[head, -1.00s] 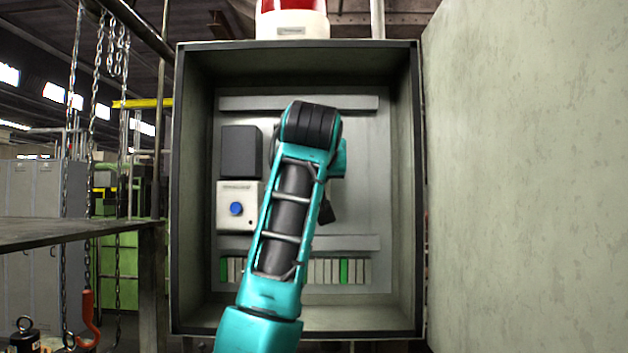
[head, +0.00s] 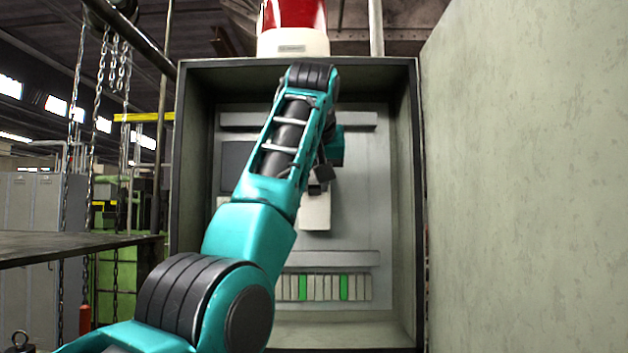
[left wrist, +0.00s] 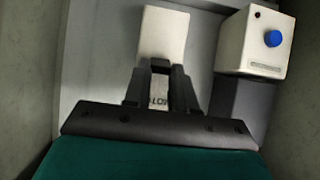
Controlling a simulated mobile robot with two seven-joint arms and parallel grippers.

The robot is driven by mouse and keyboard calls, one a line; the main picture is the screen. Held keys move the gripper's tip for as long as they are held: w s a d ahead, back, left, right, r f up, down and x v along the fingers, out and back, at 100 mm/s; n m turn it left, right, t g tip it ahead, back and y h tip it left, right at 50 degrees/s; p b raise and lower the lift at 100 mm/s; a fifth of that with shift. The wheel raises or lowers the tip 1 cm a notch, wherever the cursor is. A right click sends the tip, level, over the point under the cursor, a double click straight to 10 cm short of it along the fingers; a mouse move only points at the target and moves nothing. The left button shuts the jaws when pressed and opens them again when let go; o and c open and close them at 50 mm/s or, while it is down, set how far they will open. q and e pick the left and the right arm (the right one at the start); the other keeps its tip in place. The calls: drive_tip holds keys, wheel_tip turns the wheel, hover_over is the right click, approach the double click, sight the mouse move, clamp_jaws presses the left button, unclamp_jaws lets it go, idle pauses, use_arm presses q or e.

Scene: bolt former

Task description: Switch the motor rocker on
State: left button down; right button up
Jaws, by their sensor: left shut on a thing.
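The motor switch is a pale box (head: 315,212) on the back panel of the open cabinet. In the left wrist view, the fingertips (left wrist: 160,66) meet at the box's edge, shut on what appears to be the rocker. The rocker itself is hidden between the fingers, so its position cannot be told. My right gripper is not in view.
A pale box (left wrist: 240,50) with a blue button (left wrist: 273,38) stands beside the switch. A red beacon (head: 292,15) sits on top. A terminal row (head: 325,288) runs below.

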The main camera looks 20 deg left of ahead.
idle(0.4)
use_arm(q)
drive_tip(key=c, duration=0.9)
unclamp_jaws()
drive_tip(key=b+v, duration=0.1)
drive_tip(key=v, duration=1.2)
drive_tip(key=shift+w, duration=0.1)
drive_tip(key=shift+f, duration=0.1)
